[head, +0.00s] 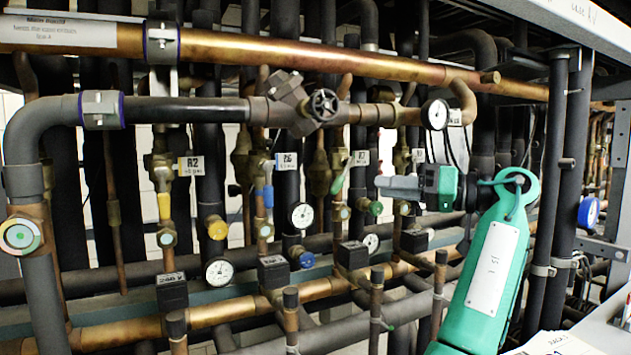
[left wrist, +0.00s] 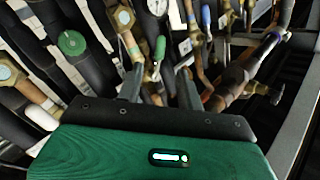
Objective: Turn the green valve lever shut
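The green valve lever (head: 340,182) sits on a brass valve left of the R7 tag in the head view, slanting from lower left to upper right. In the left wrist view the green lever (left wrist: 159,48) shows just beyond the fingertips, in line with the gap between them. My left gripper (head: 382,182) is to the right of the lever in the head view, its grey fingers pointing left. In the left wrist view my left gripper (left wrist: 160,72) is open, with nothing visible between its fingers. I cannot tell the exact distance to the lever. My right gripper is not in view.
A yellow lever (head: 164,205) and a blue lever (head: 268,196) are on valves to the left. A round green knob (head: 375,208) is below the gripper. Gauges, including one at upper right (head: 435,114), and a copper pipe (head: 260,48) crowd the rack.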

